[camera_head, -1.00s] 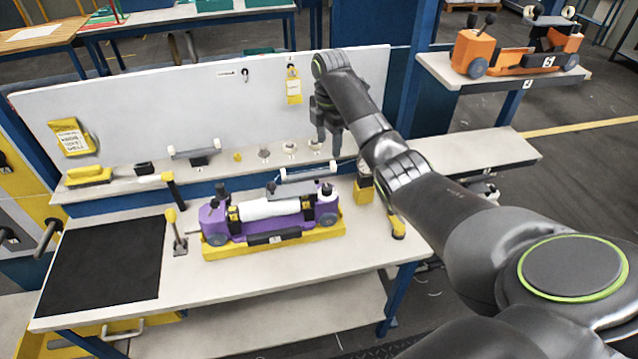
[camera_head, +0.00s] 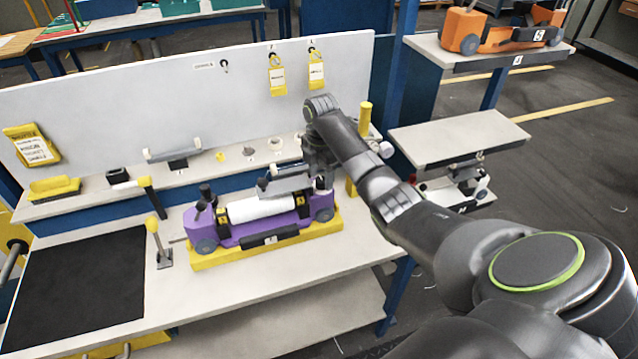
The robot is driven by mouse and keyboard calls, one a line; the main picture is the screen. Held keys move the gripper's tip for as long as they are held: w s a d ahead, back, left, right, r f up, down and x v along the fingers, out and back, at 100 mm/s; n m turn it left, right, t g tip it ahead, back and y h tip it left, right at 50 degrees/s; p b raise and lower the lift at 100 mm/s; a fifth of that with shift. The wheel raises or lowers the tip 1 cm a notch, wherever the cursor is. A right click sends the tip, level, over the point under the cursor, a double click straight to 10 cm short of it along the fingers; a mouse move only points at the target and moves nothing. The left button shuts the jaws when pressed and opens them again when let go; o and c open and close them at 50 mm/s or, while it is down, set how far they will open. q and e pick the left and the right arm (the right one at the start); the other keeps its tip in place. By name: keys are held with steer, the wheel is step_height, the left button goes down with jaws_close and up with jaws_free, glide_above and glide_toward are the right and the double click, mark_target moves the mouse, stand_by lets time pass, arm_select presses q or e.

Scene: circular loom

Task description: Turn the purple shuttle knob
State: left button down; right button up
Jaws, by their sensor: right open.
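The purple shuttle (camera_head: 225,237) lies in a yellow cradle (camera_head: 212,260) on the workbench, with a white roll (camera_head: 262,208) along its top. A black knob (camera_head: 205,192) stands on its left end. My right gripper (camera_head: 322,180) is open and reaches down over the shuttle's right end. It hides the knob at that end, and I cannot tell whether the fingers touch it. My left gripper is not in view.
A black mat (camera_head: 75,285) lies on the left of the bench, with a yellow-topped lever (camera_head: 155,238) beside it. A ledge with small parts runs behind. An orange shuttle (camera_head: 480,35) sits on a shelf at upper right. The bench front is clear.

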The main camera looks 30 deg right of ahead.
steer(key=shift+f, duration=0.45)
steer(key=shift+s+d, duration=0.1)
steer(key=c, duration=1)
steer(key=shift+r, duration=0.1)
